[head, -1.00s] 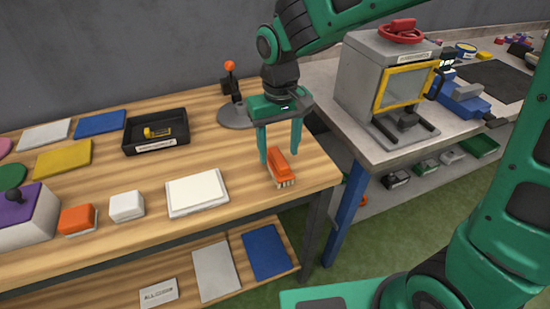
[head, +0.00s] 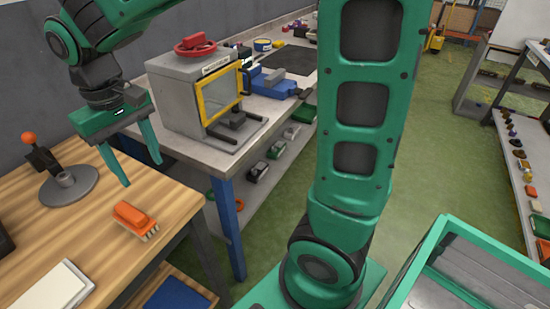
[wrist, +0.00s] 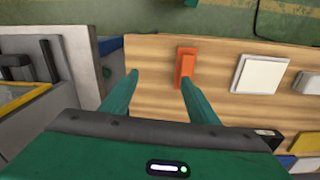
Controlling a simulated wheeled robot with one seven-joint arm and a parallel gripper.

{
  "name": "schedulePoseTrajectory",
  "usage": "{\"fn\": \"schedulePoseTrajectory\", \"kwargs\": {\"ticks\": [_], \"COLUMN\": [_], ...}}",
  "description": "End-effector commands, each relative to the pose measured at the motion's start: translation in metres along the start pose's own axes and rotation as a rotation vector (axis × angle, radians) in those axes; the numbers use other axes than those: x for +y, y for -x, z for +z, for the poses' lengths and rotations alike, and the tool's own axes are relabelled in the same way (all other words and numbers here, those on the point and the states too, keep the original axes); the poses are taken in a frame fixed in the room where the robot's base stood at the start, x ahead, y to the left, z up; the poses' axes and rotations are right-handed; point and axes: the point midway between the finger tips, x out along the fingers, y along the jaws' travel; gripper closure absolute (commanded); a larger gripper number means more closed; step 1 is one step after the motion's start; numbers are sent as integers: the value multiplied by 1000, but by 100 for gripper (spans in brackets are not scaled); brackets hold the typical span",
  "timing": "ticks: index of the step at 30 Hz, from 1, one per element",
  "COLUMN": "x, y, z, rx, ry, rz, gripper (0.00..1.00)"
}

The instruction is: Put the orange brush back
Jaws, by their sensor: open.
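The orange brush (head: 134,217) lies on the wooden table (head: 92,232) near its right edge, bristles toward the front right. In the wrist view the brush (wrist: 186,64) lies beyond the fingertips, nearer the right finger. My gripper (head: 142,174) is open and empty, raised above the table and apart from the brush. It also shows in the wrist view (wrist: 158,78) with its fingers spread.
A lever on a round grey base (head: 68,186) stands left of the brush. A white pad (head: 50,288) lies at the front left. A grey machine with a yellow-framed window (head: 195,95) stands on the neighbouring bench. A green-rimmed tray (head: 400,290) is at lower right.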

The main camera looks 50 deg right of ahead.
Motion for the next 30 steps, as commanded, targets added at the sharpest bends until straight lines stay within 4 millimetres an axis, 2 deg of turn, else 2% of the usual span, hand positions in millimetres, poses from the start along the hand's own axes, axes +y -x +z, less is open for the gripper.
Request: {"fn": "schedulePoseTrajectory", "kwargs": {"ticks": [1,2,3,5,6,9,12,15,19,22,30], "x": [38,60,90,133,157,205,232,244,239,240,240], "y": [1,1,0,-2,-5,-14,-26,-36,-44,-47,-46], "z": [11,20,35,62,83,138,188,226,250,256,256], "rx": [4,5,5,3,0,-6,-12,-16,-18,-19,-19], "ry": [-73,-113,-174,-267,-327,-468,-585,-668,-724,-738,-737], "rz": [11,17,24,31,32,26,9,-9,-25,-29,-29], "gripper": [46,46,46,46,46,46,46,46,46,46,46]}}
